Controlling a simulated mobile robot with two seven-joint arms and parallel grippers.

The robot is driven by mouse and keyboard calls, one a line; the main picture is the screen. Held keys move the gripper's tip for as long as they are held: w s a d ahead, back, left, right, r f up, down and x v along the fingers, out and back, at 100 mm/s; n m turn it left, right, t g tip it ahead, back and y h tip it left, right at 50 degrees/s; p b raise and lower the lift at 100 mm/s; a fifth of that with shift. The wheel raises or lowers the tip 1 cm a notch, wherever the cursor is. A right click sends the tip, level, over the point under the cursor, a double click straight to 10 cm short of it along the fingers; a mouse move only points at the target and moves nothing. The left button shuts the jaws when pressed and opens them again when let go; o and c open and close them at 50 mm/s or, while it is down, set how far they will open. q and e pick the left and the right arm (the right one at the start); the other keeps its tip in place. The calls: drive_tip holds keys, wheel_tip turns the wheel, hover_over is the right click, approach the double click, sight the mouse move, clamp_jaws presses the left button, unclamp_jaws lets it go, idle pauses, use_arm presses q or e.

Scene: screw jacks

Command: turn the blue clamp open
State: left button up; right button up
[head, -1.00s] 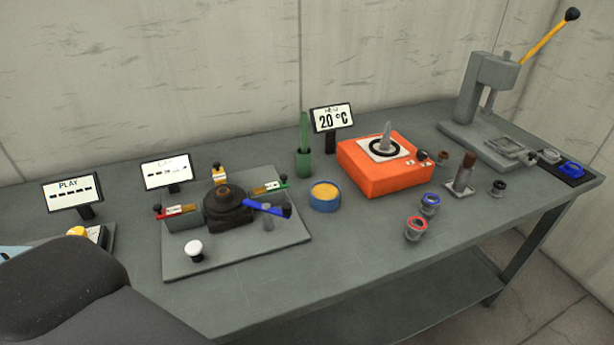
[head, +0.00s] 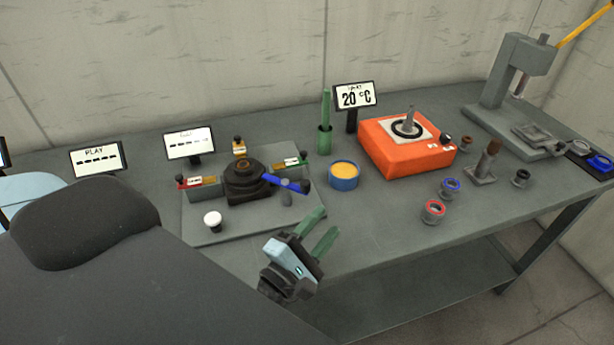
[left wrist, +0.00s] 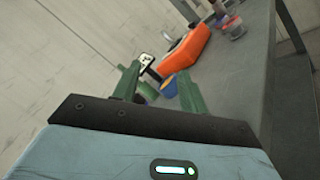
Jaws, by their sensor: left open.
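The blue clamp (head: 284,184) is a blue arm with a dark end on the right side of a dark round fixture (head: 244,178), which sits on a grey plate (head: 225,232). Red, yellow and green clamps stand around the same fixture. My left gripper (head: 320,231) has green fingers. It is open and empty, in front of the plate's right front edge and apart from the blue clamp. Its fingers also show in the left wrist view (left wrist: 157,86), where I cannot make out the blue clamp. My right gripper is not in view.
A white knob (head: 212,221) stands at the plate's front left. A blue cup (head: 343,178), a green holder (head: 324,141) and an orange hotplate (head: 380,153) are to the right. Ringed parts (head: 433,212) lie farther right.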

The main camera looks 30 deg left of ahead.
sight(307, 180)
use_arm(q)
drive_tip(key=shift+w+a+f+n+g+y, duration=0.15)
drive_tip(key=shift+w+a+n+g+y, duration=0.45)
drive_tip(key=shift+a+n+y, duration=1.55)
drive_tip(key=shift+w+a+f+n+g+y, duration=0.1)
drive_tip(key=shift+w+a+n+g+y, duration=0.45)
drive_tip(key=shift+n, duration=3.1)
drive_tip(key=shift+w+a+f+n+g+y, duration=0.15)
drive_tip(key=shift+w+a+n+g+y, duration=0.2)
drive_tip(key=shift+w+a+n+y, duration=1.75)
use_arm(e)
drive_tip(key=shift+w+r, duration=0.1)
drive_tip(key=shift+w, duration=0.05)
use_arm(q)
drive_tip(key=shift+s+d+n+h, duration=0.6)
drive_tip(key=shift+s+d+n, duration=0.2)
drive_tip(key=shift+s+d, duration=0.3)
drive_tip(key=shift+w+a, duration=0.2)
drive_tip(key=shift+w, duration=0.05)
drive_tip(key=p+x, duration=0.1)
drive_tip(key=x, duration=0.4)
drive_tip(key=shift+w+a+r, duration=0.1)
drive_tip(key=shift+w, duration=0.3)
drive_tip(key=shift+w+a, duration=0.2)
drive_tip(key=shift+w, duration=0.35)
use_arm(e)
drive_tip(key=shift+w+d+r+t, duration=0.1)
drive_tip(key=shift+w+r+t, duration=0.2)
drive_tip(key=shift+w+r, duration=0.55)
